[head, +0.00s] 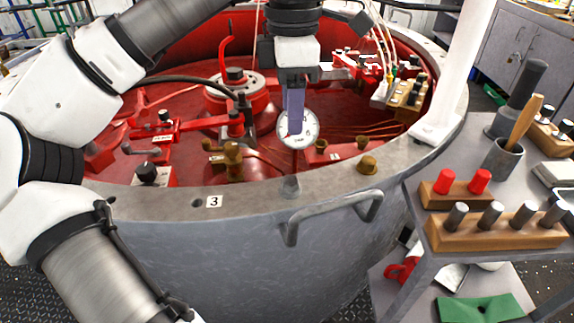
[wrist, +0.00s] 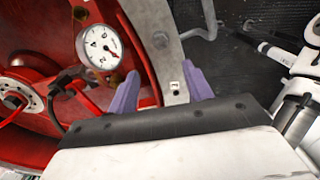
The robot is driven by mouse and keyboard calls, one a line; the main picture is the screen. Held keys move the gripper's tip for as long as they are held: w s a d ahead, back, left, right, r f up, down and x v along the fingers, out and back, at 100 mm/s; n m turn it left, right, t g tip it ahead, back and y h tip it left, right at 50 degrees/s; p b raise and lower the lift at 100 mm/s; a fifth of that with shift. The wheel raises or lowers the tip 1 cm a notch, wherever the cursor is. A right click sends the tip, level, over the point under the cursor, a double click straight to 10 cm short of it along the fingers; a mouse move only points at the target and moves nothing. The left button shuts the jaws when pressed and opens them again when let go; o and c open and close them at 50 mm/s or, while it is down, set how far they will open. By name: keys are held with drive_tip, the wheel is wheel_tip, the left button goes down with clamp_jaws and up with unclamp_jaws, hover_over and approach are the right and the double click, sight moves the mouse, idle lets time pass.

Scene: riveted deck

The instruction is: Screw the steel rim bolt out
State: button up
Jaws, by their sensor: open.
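In the head view the two fingers overlap, so the gap is hidden there.
A white dial gauge (head: 307,120) stands close behind my fingers. A brass bolt (head: 367,165) sits on the rim to the right. A handle (head: 333,215) sticks out of the vessel wall. A cart (head: 415,200) with wooden blocks stands right.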

sight(290, 180)
wheel_tip(290, 180, down, 14)
drive_tip(key=shift+s+a+r+m+b, duration=0.1)
drive_tip(key=shift+r+m+b, duration=0.05)
drive_tip(key=shift+m+b, duration=0.75)
drive_tip(key=shift+c, duration=0.2)
drive_tip(key=c, duration=0.9)
drive_tip(key=shift+c, duration=0.2)
drive_tip(key=shift+n, duration=0.6)
drive_tip(key=o, duration=1)
